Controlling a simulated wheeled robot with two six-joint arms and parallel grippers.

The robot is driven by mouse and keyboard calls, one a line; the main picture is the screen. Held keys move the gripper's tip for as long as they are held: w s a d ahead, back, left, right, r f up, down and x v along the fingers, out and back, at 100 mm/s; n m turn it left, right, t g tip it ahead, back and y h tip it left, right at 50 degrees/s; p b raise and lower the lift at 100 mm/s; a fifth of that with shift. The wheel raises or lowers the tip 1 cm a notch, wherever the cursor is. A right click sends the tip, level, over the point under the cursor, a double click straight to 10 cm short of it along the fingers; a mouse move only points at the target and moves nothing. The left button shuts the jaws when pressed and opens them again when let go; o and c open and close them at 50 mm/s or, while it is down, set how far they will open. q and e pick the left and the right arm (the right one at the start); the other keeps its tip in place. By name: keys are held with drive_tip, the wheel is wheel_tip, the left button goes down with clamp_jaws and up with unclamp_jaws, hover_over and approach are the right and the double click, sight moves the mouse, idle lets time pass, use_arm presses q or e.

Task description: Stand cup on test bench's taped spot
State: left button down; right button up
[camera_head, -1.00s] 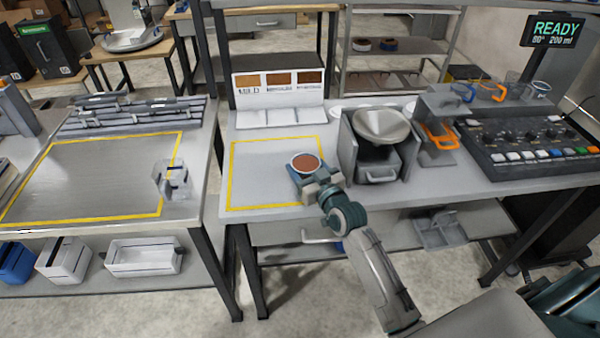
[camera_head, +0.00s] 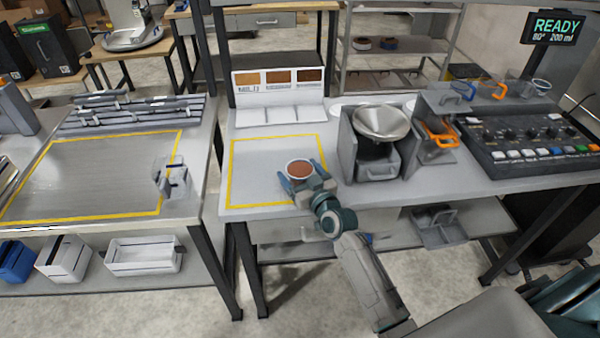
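A cup (camera_head: 300,169) with a pale rim and brown contents is upright at the front right inside the yellow taped outline (camera_head: 231,170) on the middle bench (camera_head: 265,165). My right gripper (camera_head: 302,175) reaches in from the front right, with one finger on each side of the cup. The fingers lie close to the cup's sides, and I cannot tell whether they press on it. The cup's lower part is hidden, so contact with the bench top is unclear. My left gripper is not in view.
A funnel (camera_head: 381,123) over a grey stand is to the right, with an orange-handled item (camera_head: 439,138) and a button console (camera_head: 530,145) beyond. A panel with brown swatches (camera_head: 279,79) stands behind. The left table (camera_head: 90,180) has a larger taped outline and a grey holder (camera_head: 173,180).

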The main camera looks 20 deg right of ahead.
drive_tip(key=shift+r, duration=0.15)
drive_tip(key=s+d, duration=0.1)
drive_tip(key=s, duration=1.1)
drive_tip(key=shift+d+b, duration=0.2)
drive_tip(key=shift+b, duration=0.1)
